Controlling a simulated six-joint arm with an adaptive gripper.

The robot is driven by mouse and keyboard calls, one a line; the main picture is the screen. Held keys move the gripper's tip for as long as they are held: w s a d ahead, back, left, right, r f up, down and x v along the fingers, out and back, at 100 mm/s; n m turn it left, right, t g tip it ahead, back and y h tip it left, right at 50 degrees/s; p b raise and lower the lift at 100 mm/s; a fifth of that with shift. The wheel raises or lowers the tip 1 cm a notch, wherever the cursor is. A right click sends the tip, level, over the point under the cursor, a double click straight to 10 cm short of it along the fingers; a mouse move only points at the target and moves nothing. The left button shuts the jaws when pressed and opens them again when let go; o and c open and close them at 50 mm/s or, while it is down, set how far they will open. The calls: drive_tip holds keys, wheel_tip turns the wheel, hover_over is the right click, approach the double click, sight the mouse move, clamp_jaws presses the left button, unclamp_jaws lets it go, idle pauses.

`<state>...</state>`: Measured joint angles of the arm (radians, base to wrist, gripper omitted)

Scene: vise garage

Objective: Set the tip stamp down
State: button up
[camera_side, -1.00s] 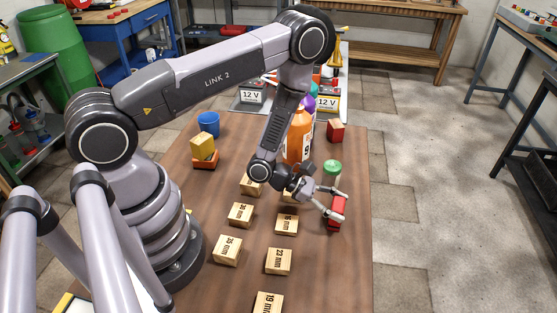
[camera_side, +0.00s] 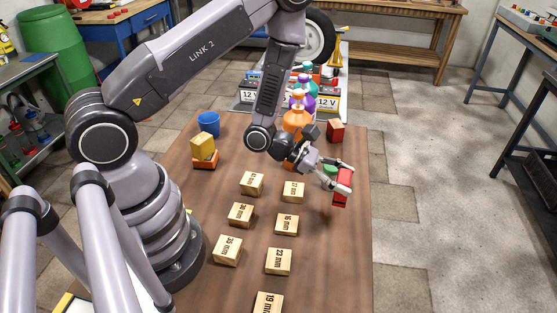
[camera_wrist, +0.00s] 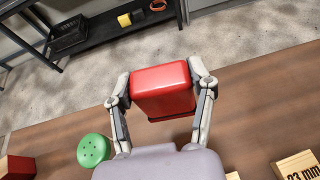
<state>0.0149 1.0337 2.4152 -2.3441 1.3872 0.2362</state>
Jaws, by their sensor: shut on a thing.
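The tip stamp, a red block with a dark lower edge, is between the fingers of my gripper (camera_side: 342,180). It shows near the right edge of the table in the side view (camera_side: 341,198) and in the middle of the wrist view (camera_wrist: 163,90). My gripper (camera_wrist: 162,92) is shut on it, with one finger against each side. The stamp appears to be held above the tabletop. Its underside is hidden.
A green round lid (camera_wrist: 94,150) is close by, partly behind my gripper in the side view. Several wooden blocks with size labels (camera_side: 287,225) stand on the brown table (camera_side: 335,270). A second red block (camera_side: 336,131) and an orange bottle (camera_side: 296,120) are farther back.

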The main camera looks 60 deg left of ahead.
drive_tip(key=s+d+m+g+h, duration=0.3)
drive_tip(key=s+d+m+g, duration=0.45)
drive_tip(key=s+d, duration=0.3)
drive_tip(key=shift+m+g, duration=0.25)
drive_tip(key=shift+g, duration=0.4)
drive_tip(key=shift+s+d+f, duration=0.1)
drive_tip(key=shift+s+f, duration=0.05)
drive_tip(key=shift+f, duration=1.25)
drive_tip(key=shift+s+d+f, duration=0.1)
drive_tip(key=shift+d+f, duration=0.05)
drive_tip(key=shift+f, duration=1.25)
drive_tip(key=shift+s+d+f, duration=0.1)
drive_tip(key=shift+s+f, duration=0.05)
drive_tip(key=shift+f, duration=1.25)
drive_tip(key=shift+f, duration=0.15)
drive_tip(key=o, duration=1.2)
drive_tip(key=shift+c, duration=0.2)
